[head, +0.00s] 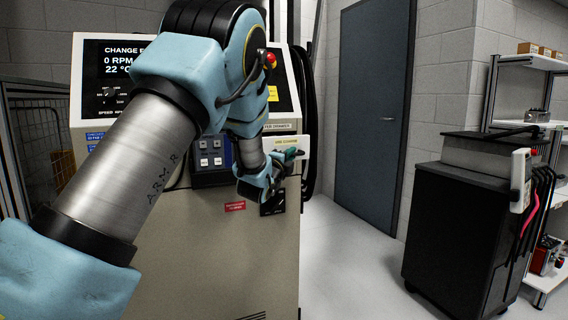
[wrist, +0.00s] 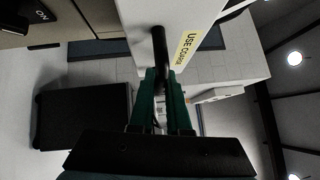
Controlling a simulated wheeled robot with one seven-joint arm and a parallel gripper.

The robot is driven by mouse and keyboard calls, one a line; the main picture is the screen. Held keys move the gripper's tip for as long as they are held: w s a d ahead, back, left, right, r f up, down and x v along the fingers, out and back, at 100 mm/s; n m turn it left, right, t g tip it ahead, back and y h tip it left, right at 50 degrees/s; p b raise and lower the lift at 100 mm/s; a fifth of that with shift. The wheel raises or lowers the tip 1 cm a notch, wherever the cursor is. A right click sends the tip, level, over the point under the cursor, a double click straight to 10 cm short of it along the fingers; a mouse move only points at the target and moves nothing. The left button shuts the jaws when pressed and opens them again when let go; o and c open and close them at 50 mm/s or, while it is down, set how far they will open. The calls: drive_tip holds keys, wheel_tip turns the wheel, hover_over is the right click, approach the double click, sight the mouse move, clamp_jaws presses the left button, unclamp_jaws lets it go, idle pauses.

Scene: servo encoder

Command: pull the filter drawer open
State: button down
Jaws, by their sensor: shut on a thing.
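The filter drawer's white front (head: 303,146) carries a yellow label and sits on the right part of the beige machine's face, under a small "filter drawer" sign. In the wrist view the white front (wrist: 200,14) shows close up, with a dark bar handle (wrist: 160,48) standing off it. My gripper (head: 292,155) is at this front; its green fingers (wrist: 162,92) are closed on the handle's near end. My arm and wrist hide part of the drawer in the head view. I cannot tell exactly how far the drawer stands out.
The beige machine (head: 215,265) has a screen and a button panel (head: 210,158) left of the drawer. A black switch plate (head: 273,203) sits below. Black hoses hang at its right side. Clear floor (head: 345,260) lies between it and a black cabinet (head: 455,230).

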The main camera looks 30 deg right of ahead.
drive_tip(key=s, duration=0.2)
drive_tip(key=s+b, duration=0.2)
drive_tip(key=s, duration=0.1)
drive_tip(key=shift+s+a+f, duration=0.1)
drive_tip(key=shift+s+a, duration=0.2)
drive_tip(key=shift+a, duration=0.05)
drive_tip(key=c, duration=0.9)
unclamp_jaws()
drive_tip(key=b+v, duration=0.1)
drive_tip(key=v, duration=0.9)
drive_tip(key=shift+s+a+b, duration=0.2)
drive_tip(key=shift+a+b, duration=0.15)
